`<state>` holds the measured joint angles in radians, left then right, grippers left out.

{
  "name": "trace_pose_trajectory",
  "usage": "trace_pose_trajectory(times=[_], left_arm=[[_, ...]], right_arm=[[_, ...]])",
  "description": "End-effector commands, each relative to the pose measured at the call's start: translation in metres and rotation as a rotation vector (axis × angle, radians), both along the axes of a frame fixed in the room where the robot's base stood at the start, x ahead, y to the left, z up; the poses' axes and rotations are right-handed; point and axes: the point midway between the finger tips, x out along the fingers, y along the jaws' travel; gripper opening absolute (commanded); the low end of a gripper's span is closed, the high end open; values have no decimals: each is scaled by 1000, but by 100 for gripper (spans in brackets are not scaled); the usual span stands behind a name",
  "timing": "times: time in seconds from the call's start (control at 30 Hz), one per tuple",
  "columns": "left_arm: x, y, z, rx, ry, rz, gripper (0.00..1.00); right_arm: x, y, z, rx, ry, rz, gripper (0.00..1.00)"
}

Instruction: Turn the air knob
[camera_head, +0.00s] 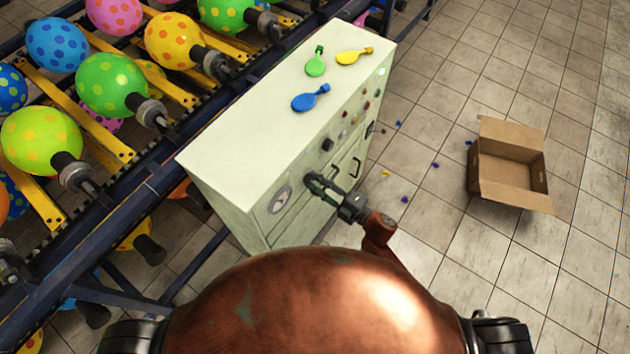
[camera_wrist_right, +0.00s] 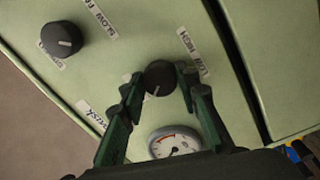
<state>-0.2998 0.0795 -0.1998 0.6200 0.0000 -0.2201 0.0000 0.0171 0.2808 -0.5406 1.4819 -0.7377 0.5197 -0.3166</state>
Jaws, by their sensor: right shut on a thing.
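A pale green cabinet (camera_head: 235,172) carries the controls on its front face. In the right wrist view a round black knob (camera_wrist_right: 160,78) with a light pointer line sits between my right gripper's fingers, beside a label reading LOW HIGH (camera_wrist_right: 190,52). My right gripper (camera_wrist_right: 158,88) is shut on this knob, with a finger on each side. In the head view my right gripper (camera_head: 316,183) is at the cabinet front and covers the knob. A round pressure gauge (camera_wrist_right: 175,144) is just below the knob; it also shows in the head view (camera_head: 281,199). My left gripper is out of view.
A second black knob (camera_wrist_right: 62,39) sits left of the gripped one. Blue (camera_head: 309,99), green (camera_head: 316,65) and yellow (camera_head: 352,57) flat balloons lie on the cabinet top. A balloon conveyor (camera_head: 130,190) runs at left. An open cardboard box (camera_head: 515,195) stands on the floor at right.

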Motion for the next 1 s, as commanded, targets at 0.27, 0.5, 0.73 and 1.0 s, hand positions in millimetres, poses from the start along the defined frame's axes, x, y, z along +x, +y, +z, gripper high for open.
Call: trace_pose_trajectory(times=[0.27, 0.5, 0.73, 1.0], left_arm=[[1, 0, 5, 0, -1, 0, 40], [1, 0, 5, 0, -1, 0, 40], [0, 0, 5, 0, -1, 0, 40], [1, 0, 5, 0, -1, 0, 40]], right_arm=[[3, -2, 1, 31, 42, -6, 5], [3, -2, 1, 34, 46, -6, 5], [3, -2, 1, 34, 45, -6, 34], [1, -1, 0, 33, 46, -2, 47]])
